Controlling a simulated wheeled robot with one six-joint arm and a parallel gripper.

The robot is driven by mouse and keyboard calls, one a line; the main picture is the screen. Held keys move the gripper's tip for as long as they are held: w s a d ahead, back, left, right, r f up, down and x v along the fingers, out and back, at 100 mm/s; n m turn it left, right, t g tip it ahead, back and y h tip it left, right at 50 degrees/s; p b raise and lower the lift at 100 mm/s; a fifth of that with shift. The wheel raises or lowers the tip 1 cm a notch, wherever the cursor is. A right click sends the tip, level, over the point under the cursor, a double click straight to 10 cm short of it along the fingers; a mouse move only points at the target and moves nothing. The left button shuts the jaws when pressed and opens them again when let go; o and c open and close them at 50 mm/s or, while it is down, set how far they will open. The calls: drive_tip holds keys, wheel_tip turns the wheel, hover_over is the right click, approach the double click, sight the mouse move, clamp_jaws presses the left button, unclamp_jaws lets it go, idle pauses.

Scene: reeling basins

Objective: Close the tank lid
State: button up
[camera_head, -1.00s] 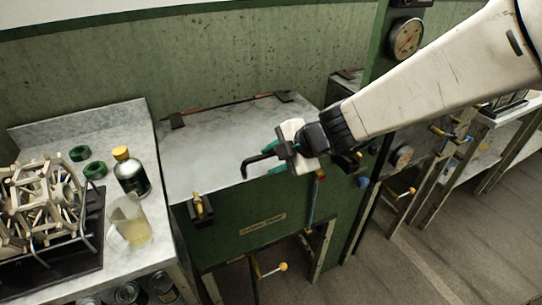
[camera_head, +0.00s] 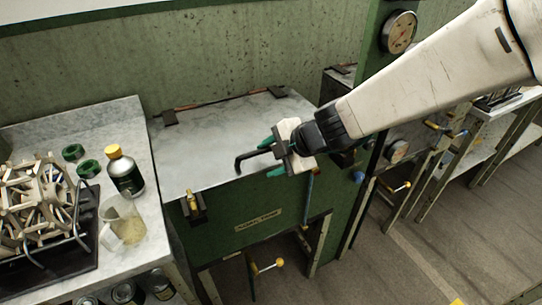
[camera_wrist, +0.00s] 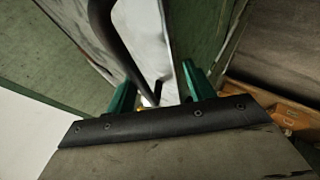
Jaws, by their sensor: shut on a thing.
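The tank lid (camera_head: 225,135) is a pale grey, streaked panel lying about flat on top of the green tank (camera_head: 285,212), hinged along its back edge. I cannot tell whether its front edge fully touches the rim. A black bent handle (camera_head: 248,157) stands out at the lid's front edge. My gripper (camera_head: 271,157) has its teal fingers shut on this handle, and its body hides part of the lid's right front edge. In the wrist view the dark handle (camera_wrist: 118,45) runs down between the two teal fingers (camera_wrist: 160,90).
A marble-topped bench (camera_head: 150,215) on the left holds a yellow-capped bottle (camera_head: 125,175), a glass beaker (camera_head: 122,222), green rings (camera_head: 88,168) and a wooden frame (camera_head: 35,205). A brass latch (camera_head: 194,206) is on the tank's front. A green post with a gauge (camera_head: 399,32) stands to the right.

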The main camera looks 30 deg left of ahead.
drive_tip(key=shift+s+d+f, duration=0.15)
drive_tip(key=shift+s+f, duration=0.1)
drive_tip(key=shift+f, duration=0.1)
drive_tip(key=shift+o, duration=0.3)
drive_tip(key=shift+d+r, duration=0.1)
drive_tip(key=shift+r, duration=0.05)
drive_tip(key=v, duration=0.7)
drive_tip(key=shift+w+d+r, duration=0.1)
drive_tip(key=shift+w+r, duration=0.15)
drive_tip(key=shift+r, duration=0.2)
drive_tip(key=c, duration=0.3)
drive_tip(key=shift+c, duration=0.2)
